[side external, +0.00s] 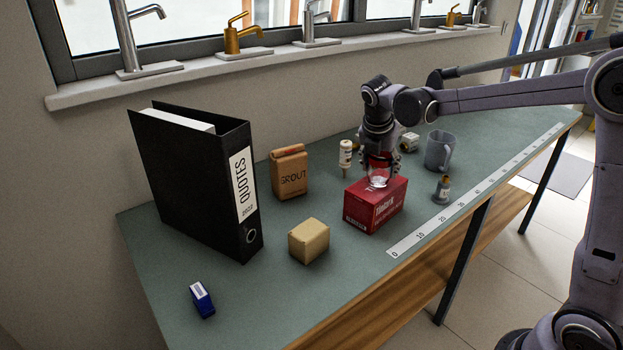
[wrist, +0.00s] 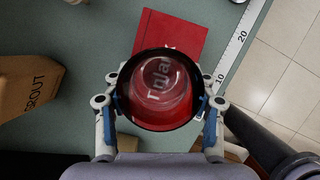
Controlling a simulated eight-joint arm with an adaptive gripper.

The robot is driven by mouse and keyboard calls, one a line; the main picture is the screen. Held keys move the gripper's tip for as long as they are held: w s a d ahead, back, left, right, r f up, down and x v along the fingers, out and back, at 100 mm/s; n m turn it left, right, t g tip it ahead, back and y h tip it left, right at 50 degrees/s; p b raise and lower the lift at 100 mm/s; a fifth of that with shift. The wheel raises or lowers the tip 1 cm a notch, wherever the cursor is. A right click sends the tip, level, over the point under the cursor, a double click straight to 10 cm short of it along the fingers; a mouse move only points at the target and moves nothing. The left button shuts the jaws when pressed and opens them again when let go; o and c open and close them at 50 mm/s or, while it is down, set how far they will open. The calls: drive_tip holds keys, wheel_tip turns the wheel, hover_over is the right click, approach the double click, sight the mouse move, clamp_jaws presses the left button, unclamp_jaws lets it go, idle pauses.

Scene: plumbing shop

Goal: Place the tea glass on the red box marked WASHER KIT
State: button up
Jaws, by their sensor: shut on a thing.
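The clear tea glass (side external: 378,181) is upright between the fingers of my gripper (side external: 379,167), over the top of the red box (side external: 371,210). Its base looks at or very near the box top; I cannot tell whether it touches. In the wrist view the glass (wrist: 160,92) is seen from above as a dark round rim, with my gripper (wrist: 161,104) shut on it from both sides. The red box (wrist: 172,34) extends beyond it there. The box's large white lettering looks like "Tinlark"; smaller print on its other side is unreadable.
A grout bag (side external: 289,172), white bottle (side external: 345,155), grey mug (side external: 439,150) and small dark bottle (side external: 442,189) stand around the box. A measuring strip (side external: 448,214) runs along the front edge.

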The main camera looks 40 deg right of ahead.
drive_tip(key=shift+f, duration=0.1)
drive_tip(key=o, duration=1.2)
drive_tip(key=v, duration=1.1)
drive_tip(key=s+a+f+m+t+y, duration=0.2)
drive_tip(key=s+a+f+m, duration=0.2)
drive_tip(key=s+m, duration=0.4)
drive_tip(key=s+a+f+m+t+y, duration=0.2)
drive_tip(key=s+f+m, duration=0.4)
drive_tip(key=m, duration=0.8)
drive_tip(key=shift+s+a+m+t, duration=0.3)
drive_tip(key=shift+s+a+t, duration=0.55)
drive_tip(key=shift+s, duration=0.7)
drive_tip(key=shift+a+f, duration=0.1)
drive_tip(key=shift+a, duration=0.05)
